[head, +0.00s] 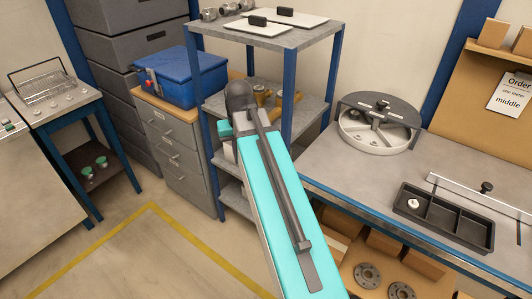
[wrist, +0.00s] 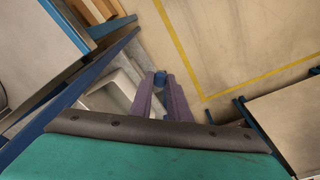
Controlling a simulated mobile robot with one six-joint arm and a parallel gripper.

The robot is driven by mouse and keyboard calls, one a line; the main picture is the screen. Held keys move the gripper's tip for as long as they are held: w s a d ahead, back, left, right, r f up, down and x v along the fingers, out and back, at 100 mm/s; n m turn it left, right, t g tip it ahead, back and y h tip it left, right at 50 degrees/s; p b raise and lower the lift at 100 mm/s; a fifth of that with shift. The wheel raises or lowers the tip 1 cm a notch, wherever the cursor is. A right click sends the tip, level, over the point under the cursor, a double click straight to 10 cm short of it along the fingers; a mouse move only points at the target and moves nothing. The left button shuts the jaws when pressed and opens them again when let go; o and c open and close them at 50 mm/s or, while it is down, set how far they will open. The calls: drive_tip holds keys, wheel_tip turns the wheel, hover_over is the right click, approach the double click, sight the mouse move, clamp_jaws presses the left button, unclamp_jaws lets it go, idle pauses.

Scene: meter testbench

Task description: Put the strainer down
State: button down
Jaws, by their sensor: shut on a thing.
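My gripper (wrist: 160,84) shows in the wrist view as two purple fingers closed on a small blue piece, the strainer (wrist: 160,77). Only a little of the strainer shows between the fingertips, so its full shape cannot be told. Whether it touches anything below is unclear. In the head view my teal arm reaches toward the grey shelf rack, and the arm hides the gripper and the strainer.
The blue-posted rack (head: 289,85) holds brass fittings (head: 265,97). A pale bin (wrist: 118,92) lies left of my fingers in the wrist view. A bench (head: 352,180) with a round grey-white fixture (head: 375,139) and a black divided tray (head: 455,222) stands right. Yellow-lined floor (head: 190,245) is clear.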

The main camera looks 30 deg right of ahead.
drive_tip(key=w+a+n, duration=0.1)
drive_tip(key=a, duration=0.6)
drive_tip(key=w+a+n, duration=0.2)
drive_tip(key=a, duration=0.6)
drive_tip(key=shift+w+a+r, duration=0.15)
drive_tip(key=shift+w+r, duration=0.1)
drive_tip(key=shift+r, duration=0.2)
drive_tip(key=shift+s, duration=0.1)
